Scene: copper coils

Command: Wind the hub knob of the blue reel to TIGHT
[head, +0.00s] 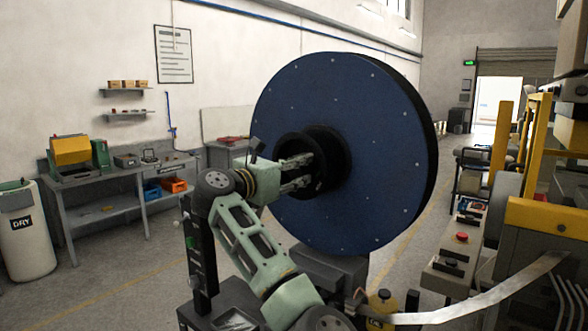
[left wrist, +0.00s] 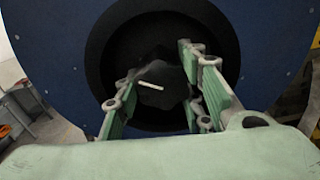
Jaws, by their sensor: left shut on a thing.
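The blue reel (head: 372,125) stands upright in the middle of the head view, a large disc with a dark hub ring (head: 340,150) at its centre. My left gripper (head: 312,170) reaches into the hub, and its fingers are shut on the hub knob. In the left wrist view the dark knob (left wrist: 160,75), with a pale mark line on it, sits between the fingers of my left gripper (left wrist: 158,88) inside the hub recess. The blue disc (left wrist: 62,50) fills the background there. I cannot read a TIGHT label in either view. My right gripper is not in view.
A grey workbench (head: 118,208) with a yellow and green machine (head: 75,155) stands at the left, beside a white DRY drum (head: 25,235). Yellow and grey machinery (head: 540,220) with a red button (head: 462,237) and a pale metal strip (head: 490,297) lie close on the right.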

